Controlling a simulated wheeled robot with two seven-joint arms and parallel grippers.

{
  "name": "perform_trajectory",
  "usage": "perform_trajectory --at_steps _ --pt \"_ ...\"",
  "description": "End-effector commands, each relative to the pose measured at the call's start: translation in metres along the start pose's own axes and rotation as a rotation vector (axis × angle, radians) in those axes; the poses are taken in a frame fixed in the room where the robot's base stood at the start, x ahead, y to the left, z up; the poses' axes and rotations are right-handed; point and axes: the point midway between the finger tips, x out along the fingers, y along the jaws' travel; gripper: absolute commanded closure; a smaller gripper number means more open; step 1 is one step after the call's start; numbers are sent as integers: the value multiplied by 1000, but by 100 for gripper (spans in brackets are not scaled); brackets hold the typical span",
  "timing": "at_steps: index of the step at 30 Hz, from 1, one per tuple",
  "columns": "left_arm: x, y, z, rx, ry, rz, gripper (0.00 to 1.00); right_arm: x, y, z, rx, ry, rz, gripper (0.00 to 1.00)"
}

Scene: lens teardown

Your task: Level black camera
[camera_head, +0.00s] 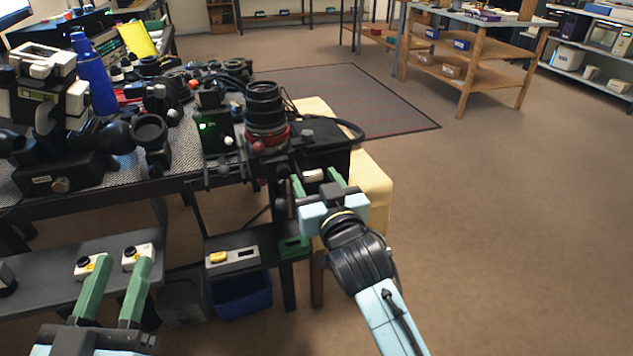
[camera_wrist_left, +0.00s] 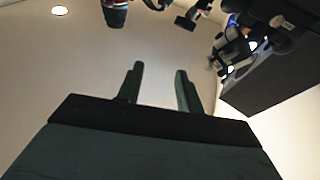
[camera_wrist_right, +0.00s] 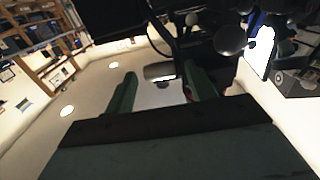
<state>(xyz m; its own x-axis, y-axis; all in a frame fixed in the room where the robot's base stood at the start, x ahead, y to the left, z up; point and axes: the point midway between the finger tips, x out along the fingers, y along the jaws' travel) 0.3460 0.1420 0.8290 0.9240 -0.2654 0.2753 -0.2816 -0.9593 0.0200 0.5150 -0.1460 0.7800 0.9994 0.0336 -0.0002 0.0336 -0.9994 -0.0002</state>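A black camera with a ribbed lens (camera_head: 265,105) and a red ring stands lens-up on a mount at the table's right end. A small pale knob (camera_head: 313,175) sticks out below the black block beside it. My right gripper (camera_head: 315,178) is open around or just in front of this knob, which shows between the fingers in the right wrist view (camera_wrist_right: 160,71); contact is unclear. My left gripper (camera_head: 121,258) is open and empty, low at the left, in front of the lower shelf. In the left wrist view its fingers (camera_wrist_left: 159,70) have nothing between them.
A black box with a green light (camera_head: 215,130) stands left of the lens. A blue bottle (camera_head: 95,78) and several optical parts crowd the table. The floor at right is clear.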

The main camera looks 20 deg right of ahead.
Motion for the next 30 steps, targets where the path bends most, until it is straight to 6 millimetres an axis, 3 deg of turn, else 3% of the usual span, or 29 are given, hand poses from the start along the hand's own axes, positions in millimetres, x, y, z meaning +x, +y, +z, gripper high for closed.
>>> perform_trajectory --at_steps 2,12,19,26,30 --pt "0 0 0 0 0 0 64 0 0 0 0 0 0 55" --pt "0 0 0 1 -1 -1 64 0 2 0 -3 0 5 99" --pt "0 -1 3 1 -25 -2 64 0 4 -1 -4 -3 8 99" --pt "-6 -7 35 9 -231 -17 64 0 4 -4 -7 -20 9 99" --pt "-19 -14 64 15 -431 -35 64 0 4 -6 -7 -36 9 99"
